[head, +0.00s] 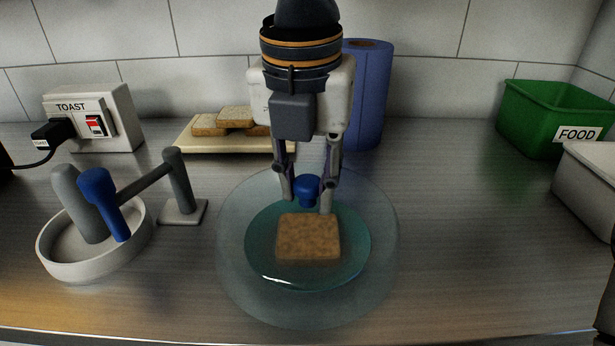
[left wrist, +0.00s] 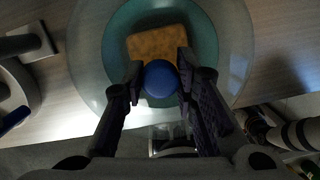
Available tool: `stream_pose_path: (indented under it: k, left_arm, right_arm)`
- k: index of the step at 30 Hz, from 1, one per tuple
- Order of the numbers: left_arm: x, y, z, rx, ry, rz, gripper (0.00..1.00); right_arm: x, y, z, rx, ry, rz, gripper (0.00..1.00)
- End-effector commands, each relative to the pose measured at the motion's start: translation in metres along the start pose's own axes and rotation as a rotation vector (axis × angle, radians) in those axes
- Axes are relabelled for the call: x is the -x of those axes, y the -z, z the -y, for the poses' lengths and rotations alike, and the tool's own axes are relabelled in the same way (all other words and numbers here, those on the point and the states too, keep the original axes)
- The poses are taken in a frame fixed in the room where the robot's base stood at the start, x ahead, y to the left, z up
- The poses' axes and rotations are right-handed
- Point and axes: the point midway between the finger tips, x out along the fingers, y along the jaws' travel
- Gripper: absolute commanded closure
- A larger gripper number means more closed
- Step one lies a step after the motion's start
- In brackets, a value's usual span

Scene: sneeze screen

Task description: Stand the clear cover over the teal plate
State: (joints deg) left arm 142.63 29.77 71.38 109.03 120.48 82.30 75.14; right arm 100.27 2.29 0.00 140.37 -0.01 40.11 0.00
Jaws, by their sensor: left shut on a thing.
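The clear cover (head: 235,292) is a see-through dome with a blue knob (head: 308,190) on top. It is over the teal plate (head: 305,277), which carries a slice of toast (head: 309,236). My left gripper (head: 308,193) points down from above and is shut on the blue knob. In the left wrist view the knob (left wrist: 160,79) sits between both fingertips, with the toast and plate seen through the dome. The cover's rim surrounds the plate; I cannot tell whether it touches the counter.
To the left stand a white bowl (head: 62,261) with grey and blue handles and a grey stand (head: 184,210). Behind are a toast board (head: 232,146), a blue roll (head: 368,95) and a socket box (head: 125,118). A green FOOD bin (head: 550,112) is at right.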

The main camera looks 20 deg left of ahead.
Motion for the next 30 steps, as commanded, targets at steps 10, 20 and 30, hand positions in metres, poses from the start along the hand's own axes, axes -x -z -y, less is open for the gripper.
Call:
stream_pose_path:
  k: [10,20,30]
  left_arm:
    - [-0.006,0.001,0.0,0.0,0.0,0.0,1.0]
    - [-0.011,0.002,0.0,0.001,0.0,0.001,1.0]
    - [-0.011,0.002,0.0,0.0,0.0,0.0,0.5]
  right_arm:
    - [0.0,0.0,0.0,0.0,0.0,0.0,0.6]
    - [0.0,0.0,0.0,0.0,0.0,0.0,0.6]
    - [0.0,0.0,0.0,0.0,0.0,0.0,0.6]
